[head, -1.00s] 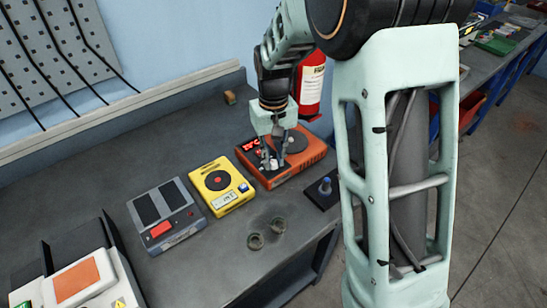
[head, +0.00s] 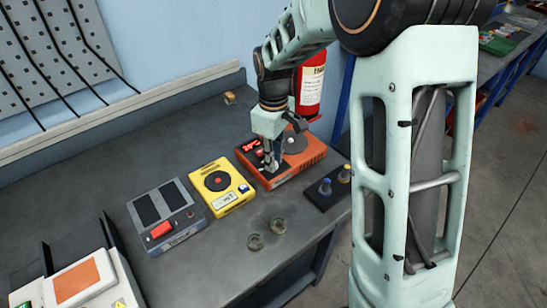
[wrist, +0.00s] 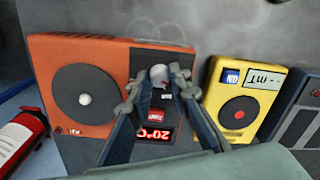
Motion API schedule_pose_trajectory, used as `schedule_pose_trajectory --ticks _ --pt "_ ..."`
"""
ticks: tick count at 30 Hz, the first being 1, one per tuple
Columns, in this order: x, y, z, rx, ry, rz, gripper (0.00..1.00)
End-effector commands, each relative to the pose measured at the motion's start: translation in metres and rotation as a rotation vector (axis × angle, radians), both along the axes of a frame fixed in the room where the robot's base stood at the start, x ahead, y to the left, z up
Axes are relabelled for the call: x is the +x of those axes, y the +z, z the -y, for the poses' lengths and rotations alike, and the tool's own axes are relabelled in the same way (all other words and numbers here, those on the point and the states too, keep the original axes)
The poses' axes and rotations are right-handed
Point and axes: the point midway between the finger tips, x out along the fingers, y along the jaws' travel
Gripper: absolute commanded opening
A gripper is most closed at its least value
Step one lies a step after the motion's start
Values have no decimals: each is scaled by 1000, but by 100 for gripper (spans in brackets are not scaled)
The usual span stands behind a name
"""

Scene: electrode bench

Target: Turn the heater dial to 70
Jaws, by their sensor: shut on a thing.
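The heater is an orange device (head: 308,160) with a round grey plate and a dark control panel, also in the wrist view (wrist: 52,62). Its red display (wrist: 154,134) appears upside down in the wrist view and seems to read 20°C. A red button (wrist: 157,115) sits by the display. The pale grey dial (wrist: 159,74) is on the panel's end away from the display. My gripper (head: 270,167) points down over the panel; in the wrist view its fingertips (wrist: 158,80) are shut on the dial, one on each side. In the head view the fingers mostly hide the dial.
A yellow device (head: 224,201) and a grey device with a red button (head: 160,229) stand left of the heater. A black block with blue and yellow knobs (head: 322,196) is at its right. Two small rings (head: 266,233) lie in front. A red extinguisher (wrist: 20,142) is close by.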

Motion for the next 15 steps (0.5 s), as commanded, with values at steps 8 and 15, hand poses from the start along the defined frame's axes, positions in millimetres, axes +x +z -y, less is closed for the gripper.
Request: schedule_pose_trajectory --ticks 8,15 --pt "1 1 0 1 31 3 0" --pt "1 1 0 1 31 3 0"
